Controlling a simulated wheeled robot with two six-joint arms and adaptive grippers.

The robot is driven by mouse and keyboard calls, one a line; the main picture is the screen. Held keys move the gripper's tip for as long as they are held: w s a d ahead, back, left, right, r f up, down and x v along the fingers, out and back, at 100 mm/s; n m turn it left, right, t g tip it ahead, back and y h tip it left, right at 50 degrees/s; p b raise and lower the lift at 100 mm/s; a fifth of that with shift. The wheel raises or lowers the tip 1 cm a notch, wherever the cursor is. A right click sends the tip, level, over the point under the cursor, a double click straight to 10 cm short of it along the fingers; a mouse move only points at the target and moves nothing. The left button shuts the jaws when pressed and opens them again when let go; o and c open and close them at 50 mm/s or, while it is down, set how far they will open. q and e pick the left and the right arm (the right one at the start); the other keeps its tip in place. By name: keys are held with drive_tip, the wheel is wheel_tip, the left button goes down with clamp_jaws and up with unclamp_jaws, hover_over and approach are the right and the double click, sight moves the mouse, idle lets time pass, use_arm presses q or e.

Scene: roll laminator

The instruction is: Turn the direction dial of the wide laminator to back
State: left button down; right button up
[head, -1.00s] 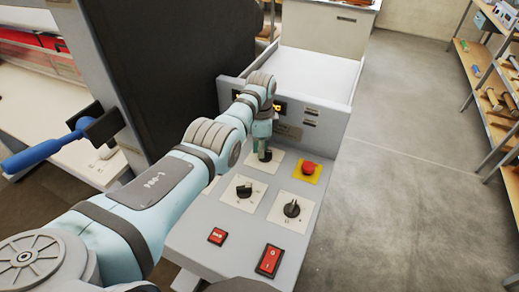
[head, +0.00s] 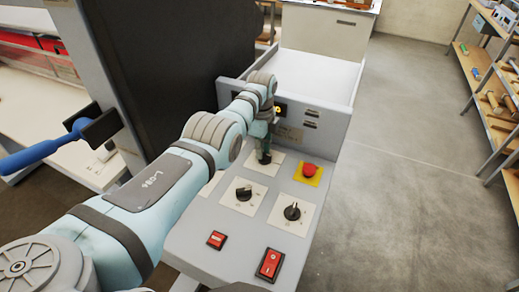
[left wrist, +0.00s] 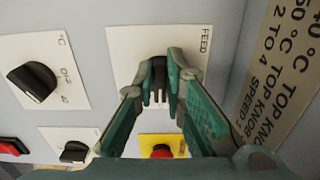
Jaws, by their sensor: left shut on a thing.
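The laminator's control panel (head: 190,235) has several black dials on white plates. My left gripper (head: 264,154) points down onto the far-left dial. In the left wrist view, its two green fingers (left wrist: 159,82) are closed on both sides of this black dial (left wrist: 158,70), whose plate (left wrist: 125,42) reads FEED. The dial's pointer and its other markings are hidden by the fingers, so its setting cannot be read. My right gripper is not in view.
A red stop button (head: 309,171) on a yellow plate sits right beside the gripped dial. Two other dials (head: 243,193) (head: 292,211) and red switches (head: 270,264) are nearer. A blue-handled lever (head: 40,155) stands out at left. Floor at right is clear.

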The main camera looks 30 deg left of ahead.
use_arm(q)
drive_tip(key=shift+s+d+f, duration=0.15)
drive_tip(key=shift+d+f, duration=0.05)
drive_tip(key=c, duration=2)
unclamp_jaws()
drive_tip(key=o, duration=0.3)
drive_tip(key=shift+d, duration=0.15)
drive_tip(key=shift+o, duration=0.2)
drive_tip(key=shift+r, duration=0.1)
drive_tip(key=shift+r, duration=0.15)
wheel_tip(320, 180, up, 12)
drive_tip(key=shift+f, duration=0.2)
